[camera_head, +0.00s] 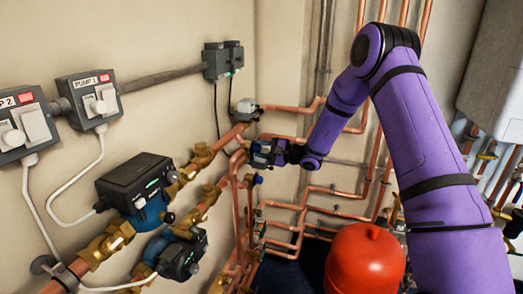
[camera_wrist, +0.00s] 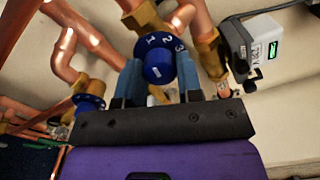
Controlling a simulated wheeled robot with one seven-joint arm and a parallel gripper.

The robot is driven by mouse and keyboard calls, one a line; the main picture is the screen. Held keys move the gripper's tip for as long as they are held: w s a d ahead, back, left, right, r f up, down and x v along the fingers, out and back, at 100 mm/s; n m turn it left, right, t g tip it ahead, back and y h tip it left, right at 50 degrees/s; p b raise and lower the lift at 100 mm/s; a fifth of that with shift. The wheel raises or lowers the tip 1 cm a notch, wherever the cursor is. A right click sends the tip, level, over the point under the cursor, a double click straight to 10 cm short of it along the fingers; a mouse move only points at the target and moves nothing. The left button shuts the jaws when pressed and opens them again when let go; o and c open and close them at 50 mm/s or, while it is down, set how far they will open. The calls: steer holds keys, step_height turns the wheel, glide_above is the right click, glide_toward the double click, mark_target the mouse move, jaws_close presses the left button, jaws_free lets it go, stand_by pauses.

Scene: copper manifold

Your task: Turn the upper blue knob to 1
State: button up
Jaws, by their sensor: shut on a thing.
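The upper blue knob (camera_wrist: 158,66) is in the middle of the wrist view, on a brass fitting among copper pipes. The numbers 1, 2 and 3 show on its blue collar, above the knob. A small pale mark shows on the knob's face; I cannot tell which number it stands for. My gripper (camera_wrist: 160,80) has one finger on each side of the knob and is shut on it. In the head view my gripper (camera_head: 268,153) is at the pipes and hides most of this knob. A second blue knob (camera_wrist: 90,102) is at the left in the wrist view.
A grey-white actuator box (camera_wrist: 262,40) with a green display stands right of the knob. Copper pipes (camera_head: 240,200) run close around and below my gripper. A red tank (camera_head: 365,262) stands low, and dark pump units (camera_head: 137,182) are at left.

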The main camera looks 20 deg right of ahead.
steer(key=shift+f, duration=0.1)
stand_by(0.3)
steer(key=o, duration=0.9)
steer(key=v, duration=1.1)
